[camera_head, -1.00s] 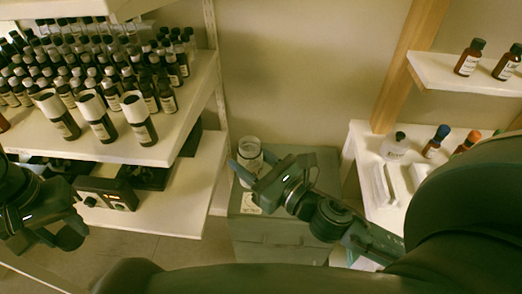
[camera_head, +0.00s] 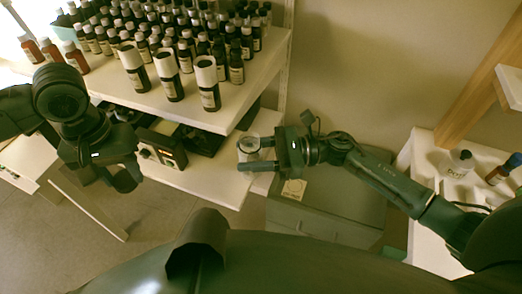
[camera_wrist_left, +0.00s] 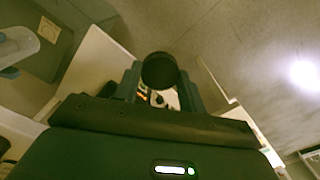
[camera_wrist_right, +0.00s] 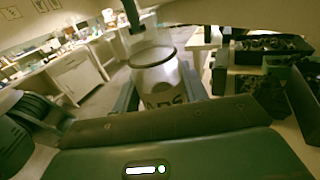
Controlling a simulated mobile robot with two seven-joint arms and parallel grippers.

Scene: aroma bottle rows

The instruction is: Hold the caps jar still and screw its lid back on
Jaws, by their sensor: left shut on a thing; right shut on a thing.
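The caps jar (camera_head: 248,150) is clear with a pale label, partly readable in the right wrist view (camera_wrist_right: 157,88). My right gripper (camera_head: 262,156) is shut around its side and holds it roughly upright, at the left edge of the grey cabinet. The jar's top looks open. My left gripper (camera_head: 124,182) is well to the left of the jar, apart from it. In the left wrist view it is shut on a dark round lid (camera_wrist_left: 159,70). In the head view the lid cannot be told apart from the dark fingers.
Bottle rows (camera_head: 165,45) crowd the shelf (camera_head: 245,85) behind my left gripper, with white-capped bottles (camera_head: 207,85) at its front. A black device (camera_head: 160,152) sits on the lower shelf. The grey cabinet (camera_head: 335,200) stands below my right arm. A white bench (camera_head: 425,165) is at right.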

